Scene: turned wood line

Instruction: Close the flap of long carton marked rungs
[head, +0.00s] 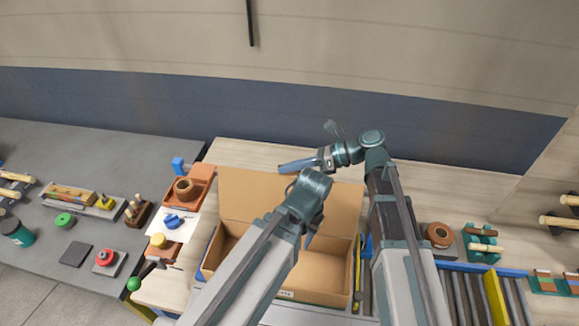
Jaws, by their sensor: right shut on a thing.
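The long carton (328,272) stands open on the wooden bench, its inside showing. Its flap (245,195) is raised at the far side, a broad brown panel. My right gripper (297,165) is at the flap's top edge, shut on it; the exact contact is small and hard to see. My left arm crosses in front of the carton and covers part of its inside and flap. Its gripper (311,238) shows only as a dark bit below the wrist, and its jaws are hidden. A small pale label is on the carton's near side; its writing is unreadable.
On the left are an orange tray (203,172) with a brown ring, a yellow-topped piece (158,241) and a grey table (60,150) with several small items. On the right are a roller conveyor (465,300) and a brown round piece (438,234).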

